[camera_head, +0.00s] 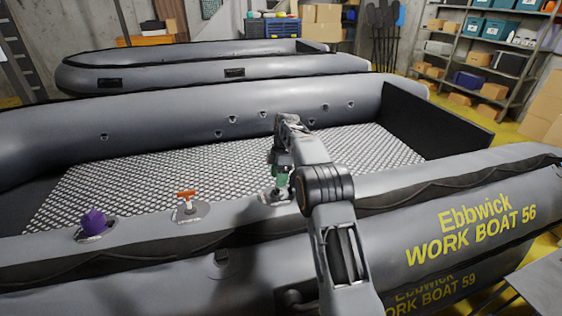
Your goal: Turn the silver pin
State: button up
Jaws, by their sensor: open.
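My gripper (281,170) points down over the near tube of the front boat, at its inner side. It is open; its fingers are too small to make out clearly. A small green part (281,180) shows right at the fingertips, above a grey round fitting (272,197) on the tube. I cannot tell whether the fingers touch it. No silver pin can be made out clearly; it may be at this fitting, partly hidden by my arm. To the left, an orange T-shaped handle (186,195) stands on a grey round patch, and a purple knob (94,221) sits farther left.
The front grey boat (440,215) is lettered "Ebbwick WORK BOAT 56" and has a patterned floor (130,185). Another boat (200,70) lies behind it. Shelves (480,60) with boxes stand at the back right. The tube between the fittings is clear.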

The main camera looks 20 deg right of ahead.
jog(key=p+v, duration=0.2)
jog(key=v, duration=0.6)
jog(key=shift+r, duration=0.25)
